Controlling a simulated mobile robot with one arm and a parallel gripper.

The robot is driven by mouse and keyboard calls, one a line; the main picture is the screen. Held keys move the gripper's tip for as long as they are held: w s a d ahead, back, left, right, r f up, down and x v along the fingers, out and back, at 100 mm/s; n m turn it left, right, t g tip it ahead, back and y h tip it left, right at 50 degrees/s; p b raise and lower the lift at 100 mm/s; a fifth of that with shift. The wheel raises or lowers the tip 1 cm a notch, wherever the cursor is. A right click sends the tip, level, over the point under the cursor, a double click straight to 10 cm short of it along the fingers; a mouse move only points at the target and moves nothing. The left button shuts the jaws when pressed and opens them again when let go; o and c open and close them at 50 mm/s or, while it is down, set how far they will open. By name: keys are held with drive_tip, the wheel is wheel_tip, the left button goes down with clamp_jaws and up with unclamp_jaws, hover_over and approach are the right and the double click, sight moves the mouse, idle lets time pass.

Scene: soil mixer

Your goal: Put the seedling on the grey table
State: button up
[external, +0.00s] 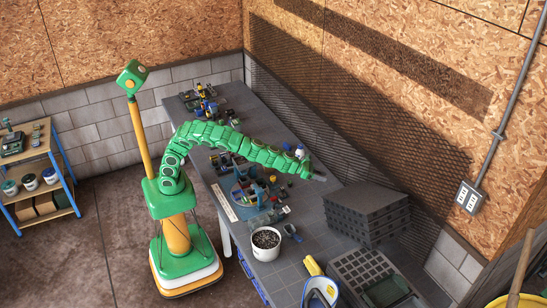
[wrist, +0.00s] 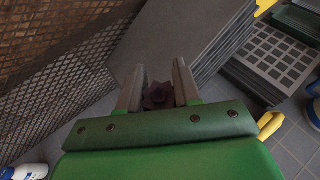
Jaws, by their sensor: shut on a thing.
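My gripper (wrist: 158,86) is shut on a small dark purplish thing (wrist: 157,97), likely the seedling, which sits between the two grey fingers in the wrist view. Its leaves or shape are too dark to make out well. In the external view my gripper (external: 313,174) is at the end of the green arm, over the far right side of the long grey table (external: 243,102). The held thing is too small to tell there, and its height above the table is unclear.
A stack of dark grey trays (external: 366,211) stands on the table to the right of my gripper. A black mesh panel (external: 330,150) runs along the wall behind. A pot of dark soil (external: 266,239) stands at the front edge. Tools and small items clutter the table's left part.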

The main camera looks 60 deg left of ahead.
drive_tip(key=w+a, duration=0.5)
drive_tip(key=a, duration=0.9)
drive_tip(key=w+a+f, duration=0.1)
drive_tip(key=w+a, duration=0.3)
drive_tip(key=a, duration=1)
drive_tip(key=w+a, duration=0.5)
drive_tip(key=a, duration=0.9)
drive_tip(key=s+a+n+y, duration=0.1)
drive_tip(key=s+a, duration=0.4)
drive_tip(key=a, duration=0.8)
drive_tip(key=s+a+t, duration=0.1)
drive_tip(key=s+a, duration=0.3)
drive_tip(key=a, duration=0.9)
drive_tip(key=s+a+n+y, duration=0.1)
drive_tip(key=s+a, duration=0.4)
drive_tip(key=a, duration=0.8)
wheel_tip(320, 180, down, 28)
drive_tip(key=shift+f, duration=0.25)
drive_tip(key=shift+a+f, duration=0.1)
drive_tip(key=shift+f, duration=0.05)
drive_tip(key=shift+f, duration=3.85)
drive_tip(key=shift+f, duration=0.2)
